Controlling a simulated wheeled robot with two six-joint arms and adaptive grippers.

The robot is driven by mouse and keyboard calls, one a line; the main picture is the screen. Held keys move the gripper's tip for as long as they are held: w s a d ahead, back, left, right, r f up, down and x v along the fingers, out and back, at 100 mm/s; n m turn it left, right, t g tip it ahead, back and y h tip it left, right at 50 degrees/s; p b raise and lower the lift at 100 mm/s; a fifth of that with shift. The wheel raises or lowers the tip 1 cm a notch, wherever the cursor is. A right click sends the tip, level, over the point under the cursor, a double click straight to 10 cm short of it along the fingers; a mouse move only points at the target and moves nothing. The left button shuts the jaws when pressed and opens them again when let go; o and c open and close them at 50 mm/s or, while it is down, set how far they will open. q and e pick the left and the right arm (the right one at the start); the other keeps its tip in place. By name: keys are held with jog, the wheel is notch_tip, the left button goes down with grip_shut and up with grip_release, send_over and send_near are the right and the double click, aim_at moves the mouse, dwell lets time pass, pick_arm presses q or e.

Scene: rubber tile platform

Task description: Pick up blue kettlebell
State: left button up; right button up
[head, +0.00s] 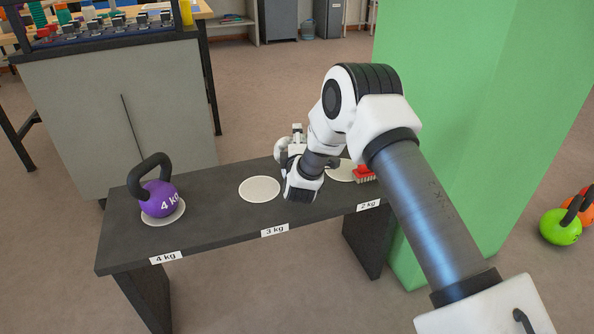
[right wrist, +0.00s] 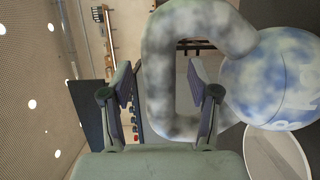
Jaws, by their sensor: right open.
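The blue kettlebell (right wrist: 275,80) shows in the right wrist view, its round body mottled with white, at the right. Its chalky grey handle (right wrist: 158,70) stretches across the middle. My right gripper (right wrist: 162,80) is open, one finger on each side of the near handle bar as pictured; the right finger overlaps the loop's opening. I cannot tell whether the fingers touch it. In the head view my right arm reaches over the dark bench (head: 225,222), and I cannot make out the blue kettlebell there. My left gripper is not in view.
A purple 4 kg kettlebell (head: 159,198) stands on the bench's left pad. The middle pad (head: 260,189), at the 3 kg label, is empty. A red brush (head: 364,175) lies by the right pad (head: 342,173). A green pillar (head: 455,130) stands close on the right.

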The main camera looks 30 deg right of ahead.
grip_shut()
jog(key=shift+w+r, duration=0.1)
jog(key=shift+r, duration=0.15)
jog(key=shift+r, duration=0.15)
jog(key=shift+w+r+p, duration=0.1)
jog(key=shift+r+p, duration=0.35)
jog(key=shift+r, duration=0.05)
jog(key=shift+r+p, duration=0.55)
jog(key=shift+r, duration=0.6)
jog(key=r+p+v, duration=0.1)
jog(key=p+v, duration=0.2)
jog(key=v, duration=1.3)
jog(key=shift+d+r, duration=0.1)
